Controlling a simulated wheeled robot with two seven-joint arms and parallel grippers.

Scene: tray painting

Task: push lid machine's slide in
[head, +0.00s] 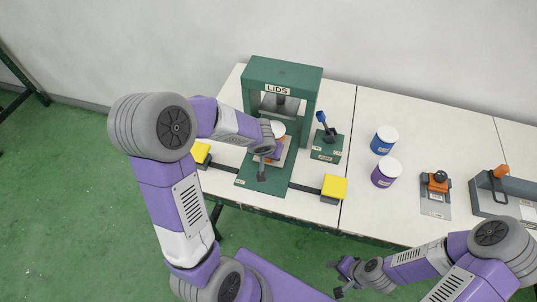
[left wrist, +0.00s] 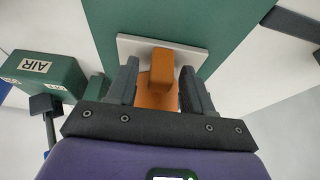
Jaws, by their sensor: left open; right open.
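The lid machine (head: 285,70) is a green press frame marked LIDS, standing on the table. Its slide is a pale plate (head: 289,152) low at the front of the frame, with an orange handle. In the left wrist view the plate (left wrist: 128,45) lies on the green base, and the orange handle (left wrist: 161,68) stands between the fingers. My left gripper (left wrist: 160,82) is open around the handle; I cannot tell whether a finger touches it. In the head view my left gripper and wrist partly hide the slide. My right gripper (head: 342,281) is open and empty, off the table's front edge.
Yellow buttons (head: 200,152) and (head: 334,187) flank the machine on dark bars. A green AIR box (head: 328,150) with a blue-topped lever stands right of it. Further right are a blue can (head: 384,140), a purple can (head: 385,174) and an orange-handled device (head: 436,190).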

